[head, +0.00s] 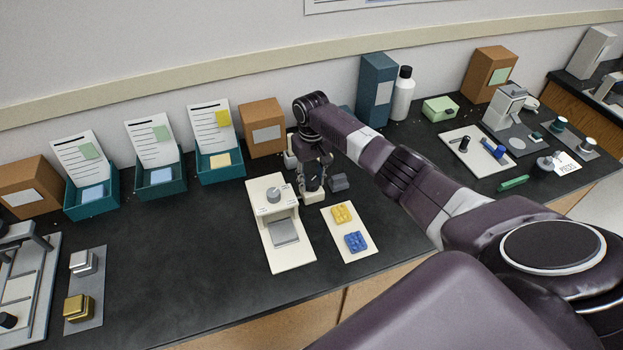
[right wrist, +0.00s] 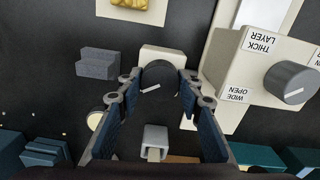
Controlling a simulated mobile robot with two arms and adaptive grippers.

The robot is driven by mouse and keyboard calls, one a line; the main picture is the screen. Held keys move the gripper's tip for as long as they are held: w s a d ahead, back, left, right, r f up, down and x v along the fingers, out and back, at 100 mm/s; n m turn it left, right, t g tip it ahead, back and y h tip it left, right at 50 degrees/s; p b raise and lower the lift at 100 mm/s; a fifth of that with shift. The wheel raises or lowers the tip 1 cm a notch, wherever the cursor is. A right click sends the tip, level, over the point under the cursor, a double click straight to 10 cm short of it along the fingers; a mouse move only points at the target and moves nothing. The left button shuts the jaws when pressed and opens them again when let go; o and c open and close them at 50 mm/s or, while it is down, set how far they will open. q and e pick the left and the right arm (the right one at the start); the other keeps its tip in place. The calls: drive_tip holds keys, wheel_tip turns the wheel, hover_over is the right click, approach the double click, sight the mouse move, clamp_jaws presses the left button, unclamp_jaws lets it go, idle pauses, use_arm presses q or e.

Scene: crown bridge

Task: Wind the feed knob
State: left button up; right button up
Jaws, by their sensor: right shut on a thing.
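The feed knob (right wrist: 158,77) shows in the right wrist view as a dark round knob with a white line, on a cream base (right wrist: 160,53). My right gripper (right wrist: 163,86) is shut on it, one finger on each side. In the head view my right gripper (head: 313,186) points down just right of the cream machine (head: 285,257) and hides the knob. That machine carries a second grey knob (head: 273,195), with labels "THICK LAYER" and "WIDE OPEN" beside it in the right wrist view (right wrist: 290,82). My left gripper is not in view.
A dark grey block (head: 338,182) sits close right of my gripper. A cream plate (head: 363,252) with a yellow (head: 341,213) and a blue brick (head: 356,241) lies in front. A brown box (head: 262,128) and teal bins (head: 220,170) stand behind. The counter's front left middle is clear.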

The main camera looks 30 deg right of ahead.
sight(312, 181)
drive_tip(key=n, duration=0.5)
drive_tip(key=shift+n, duration=0.4)
drive_tip(key=n, duration=0.5)
drive_tip(key=shift+r+n, duration=0.1)
drive_tip(key=shift+n, duration=0.2)
drive_tip(key=shift+w, duration=0.1)
drive_tip(key=o, duration=1.2)
drive_tip(key=shift+c, duration=0.2)
drive_tip(key=shift+r, duration=0.1)
wheel_tip(312, 181, up, 12)
drive_tip(key=shift+f, duration=0.2)
